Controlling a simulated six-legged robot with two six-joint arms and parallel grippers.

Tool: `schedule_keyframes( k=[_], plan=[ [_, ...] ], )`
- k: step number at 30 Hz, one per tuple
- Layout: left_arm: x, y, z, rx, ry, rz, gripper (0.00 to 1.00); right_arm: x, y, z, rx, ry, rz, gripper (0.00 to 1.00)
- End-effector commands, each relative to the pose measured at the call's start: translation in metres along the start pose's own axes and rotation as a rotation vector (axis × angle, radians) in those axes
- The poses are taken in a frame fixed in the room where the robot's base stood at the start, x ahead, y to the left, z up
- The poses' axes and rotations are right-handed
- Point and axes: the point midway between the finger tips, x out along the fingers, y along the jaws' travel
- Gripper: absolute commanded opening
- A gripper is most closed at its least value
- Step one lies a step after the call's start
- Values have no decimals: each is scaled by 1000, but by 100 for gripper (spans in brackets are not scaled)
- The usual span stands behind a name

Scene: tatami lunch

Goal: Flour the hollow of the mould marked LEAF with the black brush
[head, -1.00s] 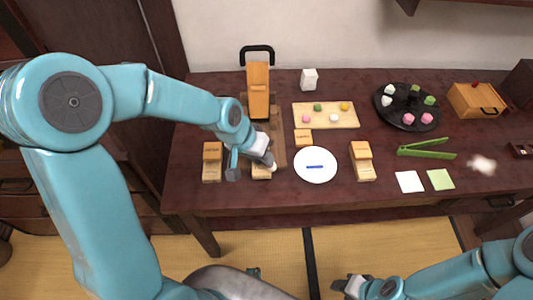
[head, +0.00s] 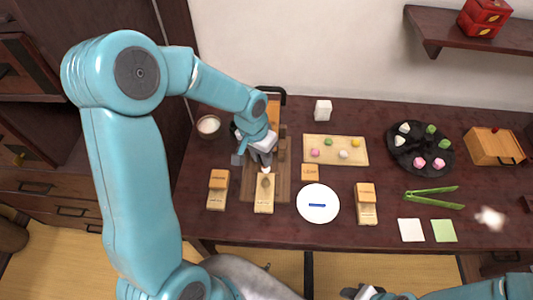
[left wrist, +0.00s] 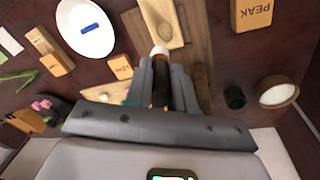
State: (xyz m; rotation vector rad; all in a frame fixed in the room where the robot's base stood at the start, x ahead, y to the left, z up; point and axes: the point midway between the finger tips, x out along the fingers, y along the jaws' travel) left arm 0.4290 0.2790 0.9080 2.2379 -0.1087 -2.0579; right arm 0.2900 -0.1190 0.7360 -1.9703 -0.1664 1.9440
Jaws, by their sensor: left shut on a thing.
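My left gripper (head: 264,160) is shut on the black brush (left wrist: 160,88), whose handle lies between the fingers in the left wrist view. Its white bristle tip points at the pale wooden mould (head: 264,200), which also shows in the left wrist view (left wrist: 176,40). The tip is at the hollow's end of the mould; I cannot tell whether it touches. The mould lies on a brown board (head: 283,185). An orange block marked LEAF (head: 310,172) stands to the right. My right gripper (head: 358,292) is at the bottom edge, its jaws unclear.
A bowl of white powder (head: 208,125) stands at the back left. Other moulds with orange blocks stand left (head: 216,201) and right (head: 367,213). A white plate (head: 318,215) with a blue mark is right of the board. Green tongs (head: 435,203) lie farther right.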

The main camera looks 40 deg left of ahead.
Motion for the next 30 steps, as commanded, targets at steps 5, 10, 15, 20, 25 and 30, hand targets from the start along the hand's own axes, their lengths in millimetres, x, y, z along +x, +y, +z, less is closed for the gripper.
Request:
schedule_keyframes(
  k=[5, 10, 15, 20, 25, 30],
  plan=[
    [4, 0, 3, 0, -21, -18, 0, 3, 1, 0, 1, -1, 0, 43],
    [18, 0, 4, -1, -21, -17, 0, 13, 5, 0, 0, -1, 0, 43],
    [38, -2, 5, -1, -21, -16, 0, 27, 10, 0, 0, -1, 0, 43],
    [54, -4, 5, -1, -20, -15, 0, 37, 13, 0, 1, -1, 0, 43],
    [58, -4, 3, 0, -19, -15, 0, 39, 14, -1, 0, -1, 0, 43],
    [58, -4, 3, 0, -19, -15, 0, 38, 14, 0, 0, -1, 0, 43]
  ],
)
